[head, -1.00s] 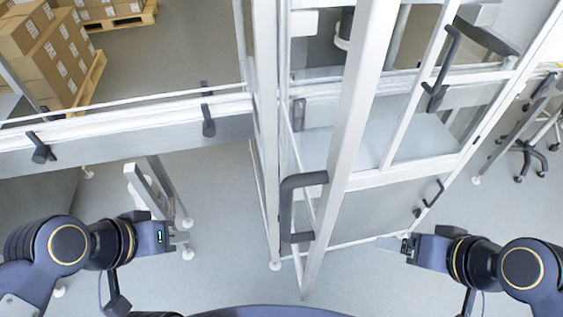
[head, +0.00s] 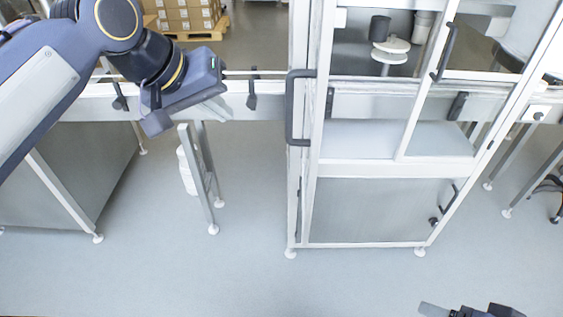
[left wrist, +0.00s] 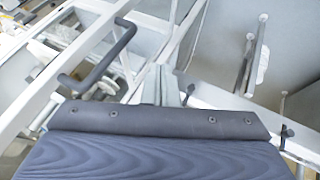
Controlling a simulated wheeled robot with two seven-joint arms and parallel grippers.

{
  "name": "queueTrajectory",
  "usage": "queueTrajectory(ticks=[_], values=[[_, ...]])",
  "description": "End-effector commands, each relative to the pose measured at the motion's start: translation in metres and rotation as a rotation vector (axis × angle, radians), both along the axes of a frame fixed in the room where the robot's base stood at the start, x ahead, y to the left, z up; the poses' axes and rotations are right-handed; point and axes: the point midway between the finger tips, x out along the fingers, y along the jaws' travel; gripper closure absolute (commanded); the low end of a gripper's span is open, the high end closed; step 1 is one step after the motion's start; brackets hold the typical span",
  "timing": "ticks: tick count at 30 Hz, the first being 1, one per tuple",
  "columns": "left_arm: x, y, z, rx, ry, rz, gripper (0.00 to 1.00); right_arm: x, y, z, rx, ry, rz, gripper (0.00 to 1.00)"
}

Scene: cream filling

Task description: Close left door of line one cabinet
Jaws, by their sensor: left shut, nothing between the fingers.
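The line one cabinet (head: 390,210) is a metal frame with clear panes right of centre in the head view. Its left door (head: 314,120) shows nearly edge-on along the cabinet's left side, so how far it stands open is hard to judge. The door's dark handle (head: 290,108) points left; a dark handle on a pale frame also shows in the left wrist view (left wrist: 122,45). My left gripper (head: 220,108) is shut and empty, left of the handle and apart from it. My right gripper (head: 432,309) is partly in view at the bottom right; its jaws are unclear.
A conveyor rail (head: 265,106) with dark brackets runs behind my left gripper to the cabinet. A metal stand (head: 200,170) is below it. Boxes on a pallet (head: 185,15) are at the back. The floor (head: 180,270) in front is clear.

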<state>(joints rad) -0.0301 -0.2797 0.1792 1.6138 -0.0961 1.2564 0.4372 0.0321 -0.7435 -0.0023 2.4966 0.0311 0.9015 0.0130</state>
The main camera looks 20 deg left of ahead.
Motion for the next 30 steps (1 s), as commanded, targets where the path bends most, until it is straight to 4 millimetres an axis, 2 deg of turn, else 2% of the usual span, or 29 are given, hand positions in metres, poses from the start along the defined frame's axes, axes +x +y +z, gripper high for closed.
queueTrajectory(ticks=[3, 7, 20, 24, 30], values=[[0.005, -0.002, 0.002, -0.005, 0.001, 0.005, 1.00, 0.000, 0.000, -0.001, 0.000, 0.000, 0.000, 0.23], [0.012, -0.005, -0.008, -0.005, 0.003, 0.004, 1.00, 0.000, 0.000, -0.001, 0.000, 0.000, 0.000, 0.23], [0.059, -0.028, -0.079, -0.005, 0.004, 0.004, 1.00, 0.000, 0.000, -0.001, 0.000, 0.000, 0.000, 0.23], [0.067, -0.050, -0.074, -0.004, 0.000, 0.000, 1.00, 0.000, 0.000, 0.008, 0.000, 0.000, 0.000, 0.23], [0.074, -0.062, -0.075, -0.004, -0.001, 0.004, 1.00, 0.000, 0.000, 0.010, 0.000, 0.000, 0.000, 0.23]])
